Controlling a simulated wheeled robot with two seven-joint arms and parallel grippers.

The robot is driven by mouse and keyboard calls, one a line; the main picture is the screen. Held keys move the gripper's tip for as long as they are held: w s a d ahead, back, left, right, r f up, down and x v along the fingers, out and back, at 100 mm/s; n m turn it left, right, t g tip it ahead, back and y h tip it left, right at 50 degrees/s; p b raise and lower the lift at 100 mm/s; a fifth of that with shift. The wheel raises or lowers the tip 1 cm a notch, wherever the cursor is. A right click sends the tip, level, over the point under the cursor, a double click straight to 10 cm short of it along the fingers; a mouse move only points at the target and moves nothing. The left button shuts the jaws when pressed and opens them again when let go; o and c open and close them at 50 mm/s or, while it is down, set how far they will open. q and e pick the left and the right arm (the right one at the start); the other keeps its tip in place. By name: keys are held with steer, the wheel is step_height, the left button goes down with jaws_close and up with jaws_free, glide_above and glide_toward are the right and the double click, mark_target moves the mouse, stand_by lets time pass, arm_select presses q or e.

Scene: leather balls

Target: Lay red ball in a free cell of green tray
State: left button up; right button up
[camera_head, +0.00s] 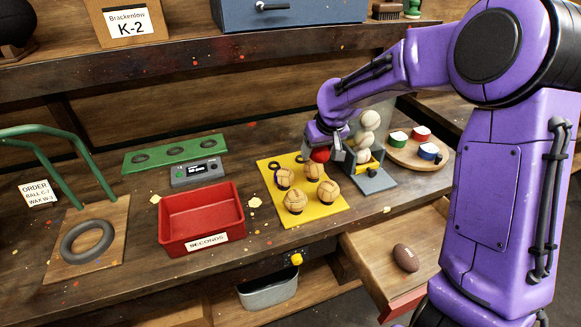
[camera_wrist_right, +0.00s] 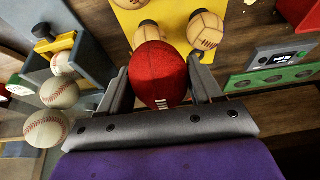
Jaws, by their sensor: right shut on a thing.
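The red ball (camera_head: 320,155) is between the jaws of my right gripper (camera_head: 324,143), above the bench by the yellow board's back right corner. The right wrist view shows the red ball (camera_wrist_right: 158,72) with a finger on each side; my gripper is shut on it. The green tray (camera_head: 187,149) lies at the back left of the bench, with several dark ring-shaped cells that look empty. Part of the green tray (camera_wrist_right: 262,82) shows at the right of the right wrist view. My left gripper is not in view.
A yellow board (camera_head: 322,211) holds several tan balls. A grey dispenser (camera_head: 376,183) with stacked baseballs stands right of the gripper. A grey device (camera_head: 197,172) and red SECONDS bin (camera_head: 199,241) sit before the green tray. An open drawer (camera_head: 372,250) holds a football.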

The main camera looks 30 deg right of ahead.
steer(key=w, duration=0.1)
steer(key=w+f+p, duration=0.1)
steer(key=w, duration=0.2)
steer(key=shift+w+a+f, duration=0.15)
steer(key=shift+w+f, duration=0.1)
steer(key=shift+f, duration=0.1)
steer(key=p, duration=0.2)
glide_toward(291, 168)
steer(key=shift+w+d+f, duration=0.15)
steer(key=shift+w+f, duration=0.15)
steer(key=shift+w, duration=0.1)
steer(key=shift+w+d+f, duration=0.2)
steer(key=shift+w+f, duration=0.05)
steer(key=shift+w, duration=0.15)
steer(key=shift+w+a+f, duration=0.1)
steer(key=shift+w+f, duration=0.2)
steer(key=shift+f, duration=0.15)
step_height(291, 168, down, 3)
steer(key=shift+r+p, duration=0.2)
steer(key=shift+p, duration=0.7)
steer(key=shift+w+f, duration=0.15)
steer(key=shift+f, duration=0.25)
steer(key=shift+f, duration=0.15)
steer(key=o, duration=1.1)
